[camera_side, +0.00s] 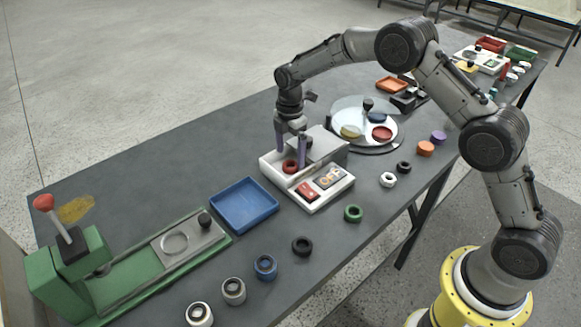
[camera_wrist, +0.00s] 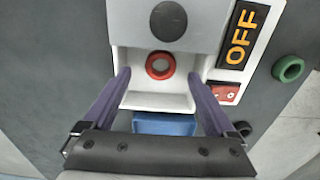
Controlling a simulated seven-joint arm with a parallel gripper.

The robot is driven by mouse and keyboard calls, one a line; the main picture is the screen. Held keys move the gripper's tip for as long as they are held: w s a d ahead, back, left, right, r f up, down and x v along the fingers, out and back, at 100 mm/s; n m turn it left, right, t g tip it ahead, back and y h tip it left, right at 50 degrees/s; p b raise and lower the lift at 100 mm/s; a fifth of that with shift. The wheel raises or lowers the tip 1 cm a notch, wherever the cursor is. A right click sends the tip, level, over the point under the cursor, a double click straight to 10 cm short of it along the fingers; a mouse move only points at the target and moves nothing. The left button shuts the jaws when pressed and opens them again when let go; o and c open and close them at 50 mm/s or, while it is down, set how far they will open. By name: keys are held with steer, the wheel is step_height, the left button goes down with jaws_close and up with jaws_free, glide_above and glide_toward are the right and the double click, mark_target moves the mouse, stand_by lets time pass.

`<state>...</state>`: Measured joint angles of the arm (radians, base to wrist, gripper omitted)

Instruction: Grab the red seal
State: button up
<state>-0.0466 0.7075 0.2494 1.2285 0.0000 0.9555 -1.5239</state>
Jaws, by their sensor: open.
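The red seal (camera_wrist: 160,66) is a small ring lying in the open recess of the white box (camera_wrist: 205,50). In the side view the red seal (camera_side: 290,167) shows at the left part of the white box (camera_side: 311,207), just under my gripper. My gripper (camera_side: 291,160) points down over the recess. In the wrist view my gripper (camera_wrist: 163,82) is open, with one purple finger on each side of the recess and the ring ahead between them. Nothing is between the fingers' tips except the ring beyond; whether they reach its height is hard to tell.
The box has a grey lid with a dark knob (camera_wrist: 168,20) and an OFF panel (camera_wrist: 243,35) beside the recess. A blue tray (camera_side: 245,205) stands to the left. Green (camera_side: 353,213), black (camera_side: 302,246) and white (camera_side: 388,180) rings lie in front. A round dish (camera_side: 350,105) is behind.

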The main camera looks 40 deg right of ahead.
mark_target(291, 164)
steer(key=shift+f, duration=1.75)
jaws_close()
steer(key=shift+r, duration=0.15)
